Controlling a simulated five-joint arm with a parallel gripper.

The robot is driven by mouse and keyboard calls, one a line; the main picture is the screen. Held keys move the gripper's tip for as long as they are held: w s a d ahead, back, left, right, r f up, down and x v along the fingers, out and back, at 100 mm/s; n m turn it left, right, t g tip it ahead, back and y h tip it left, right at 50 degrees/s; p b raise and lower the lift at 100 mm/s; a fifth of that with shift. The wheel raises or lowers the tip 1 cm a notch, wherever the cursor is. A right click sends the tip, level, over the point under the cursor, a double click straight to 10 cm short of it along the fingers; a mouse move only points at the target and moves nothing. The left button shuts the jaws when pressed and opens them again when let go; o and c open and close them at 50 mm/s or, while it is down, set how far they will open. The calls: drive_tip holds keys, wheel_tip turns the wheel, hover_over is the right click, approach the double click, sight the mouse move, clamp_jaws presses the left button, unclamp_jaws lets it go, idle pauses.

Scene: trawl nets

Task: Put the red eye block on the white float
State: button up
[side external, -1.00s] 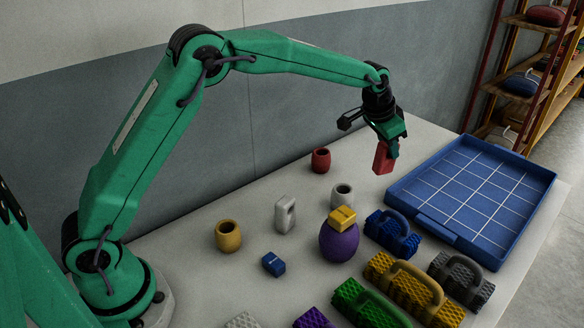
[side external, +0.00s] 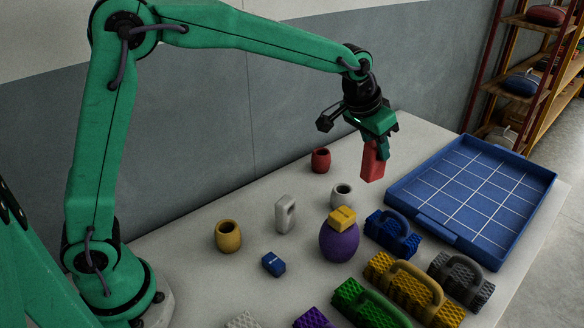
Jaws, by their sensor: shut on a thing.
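My gripper (side external: 377,146) is shut on the red eye block (side external: 372,163) and holds it in the air, pointing down. An eye hole in the block cannot be made out. The white float (side external: 342,195), a small barrel shape with a dark round opening on top, stands upright on the table. In the picture, the red eye block is above and to the right of the white float, apart from it.
A red barrel (side external: 320,161) and a yellow one (side external: 228,236) stand nearby. A white block with a hole (side external: 285,214) and a purple ball (side external: 338,243) bearing a yellow block (side external: 342,218) are close. Several handled blocks and a blue tray (side external: 452,237) lie right.

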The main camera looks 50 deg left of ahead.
drive_tip(key=shift+n, duration=0.5)
drive_tip(key=shift+s+d+r, duration=0.1)
drive_tip(key=shift+s+r, duration=0.15)
drive_tip(key=shift+s, duration=0.6)
drive_tip(key=shift+s+d+r, duration=0.1)
drive_tip(key=shift+s+r, duration=0.15)
drive_tip(key=shift+s, duration=0.6)
drive_tip(key=shift+s+d+r, duration=0.1)
drive_tip(key=shift+s+r, duration=0.15)
drive_tip(key=shift+s, duration=0.6)
drive_tip(key=shift+y, duration=0.4)
drive_tip(key=shift+w+a+f, duration=1.15)
drive_tip(key=shift+a+f, duration=0.4)
drive_tip(key=shift+f, duration=0.3)
drive_tip(key=shift+w+a+f, duration=1.2)
drive_tip(key=shift+a+f, duration=0.4)
drive_tip(key=shift+f, duration=0.2)
drive_tip(key=shift+w+a+f, duration=1.15)
drive_tip(key=shift+a+f, duration=0.4)
drive_tip(key=shift+f, duration=0.3)
drive_tip(key=shift+f, duration=0.1)
drive_tip(key=o, duration=1.1)
drive_tip(key=shift+c, duration=0.2)
